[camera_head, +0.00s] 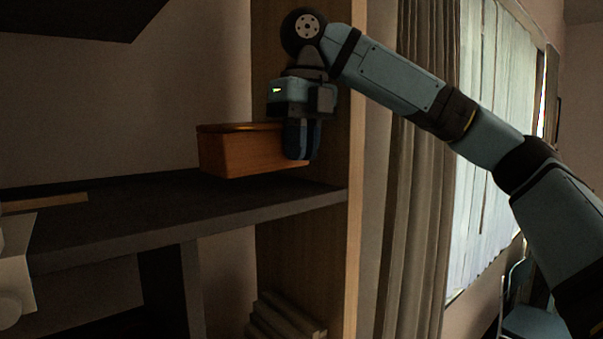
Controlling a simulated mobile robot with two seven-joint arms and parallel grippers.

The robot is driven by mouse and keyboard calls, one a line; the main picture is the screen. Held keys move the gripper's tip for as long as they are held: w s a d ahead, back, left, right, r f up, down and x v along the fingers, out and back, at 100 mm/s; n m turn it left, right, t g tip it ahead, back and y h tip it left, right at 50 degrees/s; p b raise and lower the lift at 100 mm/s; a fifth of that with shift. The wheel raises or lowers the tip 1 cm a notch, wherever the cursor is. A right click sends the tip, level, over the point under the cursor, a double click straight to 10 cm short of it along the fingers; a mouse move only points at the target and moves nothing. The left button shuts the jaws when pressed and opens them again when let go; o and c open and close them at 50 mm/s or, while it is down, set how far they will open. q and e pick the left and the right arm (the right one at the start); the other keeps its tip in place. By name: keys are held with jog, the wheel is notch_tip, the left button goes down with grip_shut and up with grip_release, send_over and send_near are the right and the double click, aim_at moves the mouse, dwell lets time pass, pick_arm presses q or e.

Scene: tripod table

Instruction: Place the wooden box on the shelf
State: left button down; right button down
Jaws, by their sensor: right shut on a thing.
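The wooden box (240,153) is a reddish-brown box with a lid, near the picture's middle. My right gripper (302,140) is shut on its right end, with the fingers pointing down. The box is over the dark shelf (180,214), near the shelf's right end. Its underside looks close to the shelf top, and I cannot tell whether it touches. The fingers hide the right end of the box. My left gripper is not in view.
A wooden side panel (355,250) rises at the shelf's right end, close to my right gripper. A flat wooden piece (45,203) lies on the shelf at the left, near a white object (14,265). The shelf's middle is clear. Curtains (415,200) hang at the right.

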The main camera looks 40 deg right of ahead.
aim_at(300, 198)
jog(key=shift+s+a+f, duration=0.1)
jog(key=shift+f, duration=1.95)
jog(key=c, duration=1.2)
grip_release()
jog(key=shift+r, duration=0.1)
jog(key=r, duration=1.1)
jog(key=shift+d+r, duration=0.35)
jog(key=shift+r, duration=0.05)
